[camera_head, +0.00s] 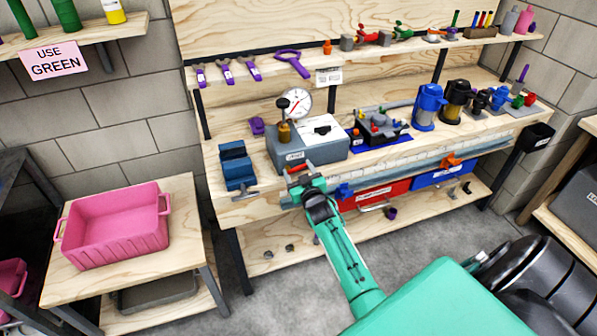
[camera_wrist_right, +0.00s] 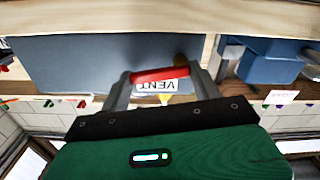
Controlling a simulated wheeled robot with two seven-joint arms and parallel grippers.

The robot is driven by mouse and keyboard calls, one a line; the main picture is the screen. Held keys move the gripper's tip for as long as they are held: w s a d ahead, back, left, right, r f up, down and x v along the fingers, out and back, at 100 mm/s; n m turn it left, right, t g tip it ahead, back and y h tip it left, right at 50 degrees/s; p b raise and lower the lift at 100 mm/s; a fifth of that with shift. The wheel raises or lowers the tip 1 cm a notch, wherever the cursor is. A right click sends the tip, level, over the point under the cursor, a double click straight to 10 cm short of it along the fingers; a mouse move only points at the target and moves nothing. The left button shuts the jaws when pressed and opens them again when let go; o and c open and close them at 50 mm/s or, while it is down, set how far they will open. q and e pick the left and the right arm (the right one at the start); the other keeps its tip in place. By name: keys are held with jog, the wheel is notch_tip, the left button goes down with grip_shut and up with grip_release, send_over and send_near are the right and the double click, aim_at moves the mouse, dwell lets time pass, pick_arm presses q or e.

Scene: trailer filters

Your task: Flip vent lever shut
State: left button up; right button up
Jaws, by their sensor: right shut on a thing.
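The vent lever is a small red bar (camera_head: 298,168) at the front of the grey test box (camera_head: 322,154), which carries a round dial gauge (camera_head: 299,102). My right gripper (camera_head: 303,180) is at the box's front and shut on the lever. In the right wrist view, which looks upside down, the red lever (camera_wrist_right: 160,74) lies across between the two fingers, beside a white label reading VENT (camera_wrist_right: 157,86). The lever's pivot is mostly hidden. My left gripper is not in view.
A blue vise (camera_head: 236,165) stands left of the box on the wooden workbench. A tray of small parts (camera_head: 380,130) and blue and black canisters (camera_head: 428,105) are to the right. Red and blue drawers (camera_head: 375,194) hang below. A pink crate (camera_head: 115,225) sits on a side table.

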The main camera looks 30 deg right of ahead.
jog(key=shift+f+m, duration=0.3)
jog(key=shift+m, duration=0.9)
jog(key=o, duration=1)
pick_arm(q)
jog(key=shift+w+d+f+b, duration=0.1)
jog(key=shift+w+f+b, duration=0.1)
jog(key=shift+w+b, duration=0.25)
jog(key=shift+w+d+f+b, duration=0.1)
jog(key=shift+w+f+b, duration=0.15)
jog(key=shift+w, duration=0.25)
pick_arm(e)
jog(key=v, duration=1.4)
jog(key=shift+d, duration=0.1)
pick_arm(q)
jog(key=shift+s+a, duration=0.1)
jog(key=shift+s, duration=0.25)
